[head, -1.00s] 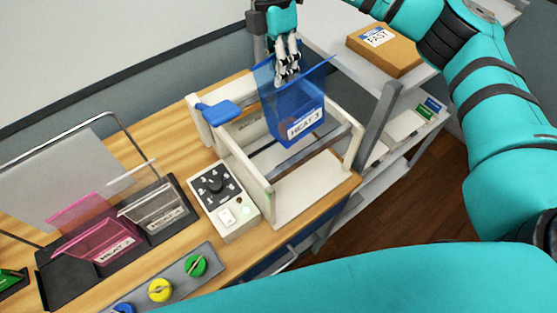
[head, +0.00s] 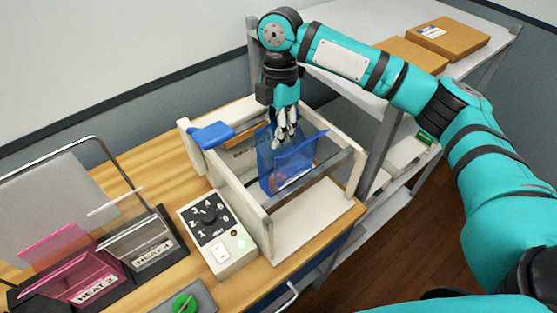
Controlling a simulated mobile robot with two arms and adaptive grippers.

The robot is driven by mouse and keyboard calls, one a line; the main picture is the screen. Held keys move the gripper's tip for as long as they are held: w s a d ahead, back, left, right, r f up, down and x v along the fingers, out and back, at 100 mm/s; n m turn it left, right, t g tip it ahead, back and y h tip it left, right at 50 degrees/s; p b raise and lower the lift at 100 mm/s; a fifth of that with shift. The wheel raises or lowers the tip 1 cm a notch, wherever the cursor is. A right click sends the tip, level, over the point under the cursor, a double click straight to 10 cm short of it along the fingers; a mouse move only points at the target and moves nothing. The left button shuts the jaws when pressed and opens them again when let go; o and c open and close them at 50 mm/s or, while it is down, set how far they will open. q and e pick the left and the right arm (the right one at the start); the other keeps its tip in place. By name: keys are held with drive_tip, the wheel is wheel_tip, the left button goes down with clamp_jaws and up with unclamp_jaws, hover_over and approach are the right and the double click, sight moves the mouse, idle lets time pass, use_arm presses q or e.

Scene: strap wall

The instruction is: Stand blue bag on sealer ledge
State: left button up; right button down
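The translucent blue bag (head: 284,165) hangs upright inside the frame of the white sealer (head: 254,217). My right gripper (head: 286,136) points down from above and is shut on the bag's top edge. The bag's lower part sits behind the sealer's clear front bar, and its label is mostly hidden. I cannot tell whether its bottom touches the ledge. The sealer has a blue handle (head: 211,135) at its back left and a pale front plate (head: 318,224). My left gripper is not in view.
A control box with a dial (head: 212,220) stands left of the sealer. Left of it are a clear bag (head: 138,237) marked HEAT 4 and a pink bag (head: 72,277) in black holders. A shelf with cardboard boxes (head: 447,37) stands at right.

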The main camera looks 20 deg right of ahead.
drive_tip(key=shift+f+p, duration=0.6)
drive_tip(key=shift+f, duration=2.4)
drive_tip(key=shift+f, duration=0.1)
drive_tip(key=c, duration=1.5)
unclamp_jaws()
drive_tip(key=b, duration=0.3)
approach(278, 153)
drive_tip(key=w+r, duration=0.1)
drive_tip(key=shift+w+d+r, duration=0.1)
drive_tip(key=shift+d+r, duration=0.15)
